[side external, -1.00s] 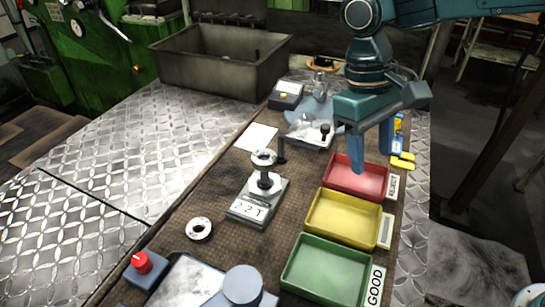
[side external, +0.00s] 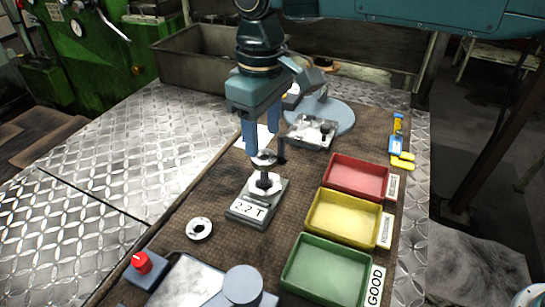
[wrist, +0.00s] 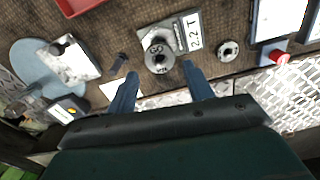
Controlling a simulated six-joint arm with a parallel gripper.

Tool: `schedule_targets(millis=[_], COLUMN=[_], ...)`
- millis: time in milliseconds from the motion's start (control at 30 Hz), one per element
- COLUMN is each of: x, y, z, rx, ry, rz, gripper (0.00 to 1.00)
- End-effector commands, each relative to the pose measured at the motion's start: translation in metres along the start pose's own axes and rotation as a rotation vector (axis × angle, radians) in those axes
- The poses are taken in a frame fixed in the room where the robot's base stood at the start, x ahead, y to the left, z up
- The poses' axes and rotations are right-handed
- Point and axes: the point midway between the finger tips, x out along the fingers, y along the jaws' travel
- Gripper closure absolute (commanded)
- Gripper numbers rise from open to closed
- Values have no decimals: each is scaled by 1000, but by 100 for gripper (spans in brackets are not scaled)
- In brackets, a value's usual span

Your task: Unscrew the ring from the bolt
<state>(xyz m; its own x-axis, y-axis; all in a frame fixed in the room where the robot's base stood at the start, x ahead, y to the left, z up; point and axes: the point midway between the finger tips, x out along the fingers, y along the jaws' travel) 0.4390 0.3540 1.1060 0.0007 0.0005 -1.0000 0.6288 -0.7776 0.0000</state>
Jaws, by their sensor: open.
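In the side view my gripper's finger partly hides the ring. My gripper (side external: 263,143) points down with its two blue fingers apart, just above and around the ring's level; contact cannot be told. In the wrist view the ring (wrist: 158,58) lies just past the fingertips, between their lines, with nothing held.
A loose ring (side external: 199,229) lies on the mat in front. Red (side external: 340,183), yellow (side external: 326,224) and green (side external: 305,273) trays line the right side. A red button box (side external: 143,266) is at front left.

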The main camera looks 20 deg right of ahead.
Motion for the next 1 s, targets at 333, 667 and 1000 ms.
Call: schedule_targets(millis=[333,667,1000], x=[13,36,45], y=[0,0,0], z=[0,1,1], rx=[2,2,2], ry=[-2,-3,-2], rz=[1,1,0], gripper=[48,48,48])
